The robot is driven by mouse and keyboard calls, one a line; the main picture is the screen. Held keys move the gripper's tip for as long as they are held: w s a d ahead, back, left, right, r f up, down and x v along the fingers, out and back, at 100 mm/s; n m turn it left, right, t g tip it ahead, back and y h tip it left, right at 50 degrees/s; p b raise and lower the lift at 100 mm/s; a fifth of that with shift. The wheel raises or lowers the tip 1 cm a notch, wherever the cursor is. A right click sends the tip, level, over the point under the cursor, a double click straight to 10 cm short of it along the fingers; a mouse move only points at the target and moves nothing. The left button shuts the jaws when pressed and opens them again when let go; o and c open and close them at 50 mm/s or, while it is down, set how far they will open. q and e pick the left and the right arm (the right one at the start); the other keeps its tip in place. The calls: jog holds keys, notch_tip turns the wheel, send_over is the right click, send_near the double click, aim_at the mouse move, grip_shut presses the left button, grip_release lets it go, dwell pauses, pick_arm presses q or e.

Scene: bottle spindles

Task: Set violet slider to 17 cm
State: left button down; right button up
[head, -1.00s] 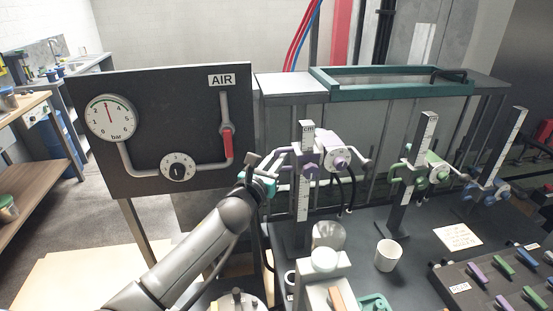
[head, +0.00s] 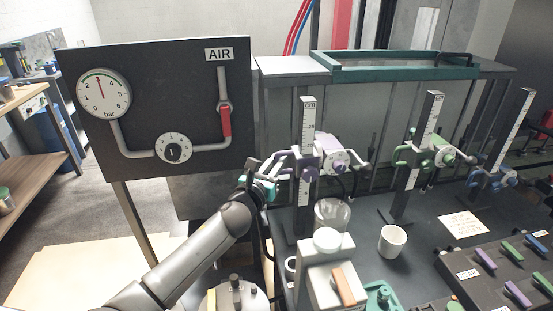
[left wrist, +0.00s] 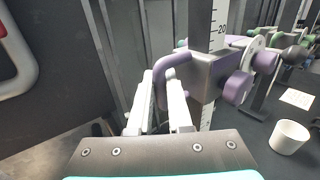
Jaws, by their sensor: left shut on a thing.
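The violet slider (head: 308,166) sits on an upright white cm scale (head: 306,120), well below its top. In the left wrist view, the violet slider (left wrist: 212,75) has its body just below the 20 mark; its exact reading is unclear. Its violet handle (left wrist: 176,61) loops out to the left. My left gripper (head: 268,180) is at the left of the slider. My right gripper is not in view.
A dark AIR panel (head: 160,75) with gauge stands left of the post. Green (head: 425,155) and blue (head: 492,180) sliders are on posts to the right. A clear flask (head: 332,214), a white mug (head: 392,240) and a pale device (head: 328,262) stand in front.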

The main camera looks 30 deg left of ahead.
pick_arm(q)
jog(key=shift+f, duration=0.4)
jog(key=c, duration=1.1)
grip_release()
jog(key=shift+r, duration=0.1)
jog(key=shift+s, duration=0.15)
jog(key=s, duration=1)
jog(key=s+d, duration=0.1)
jog(key=s, duration=0.4)
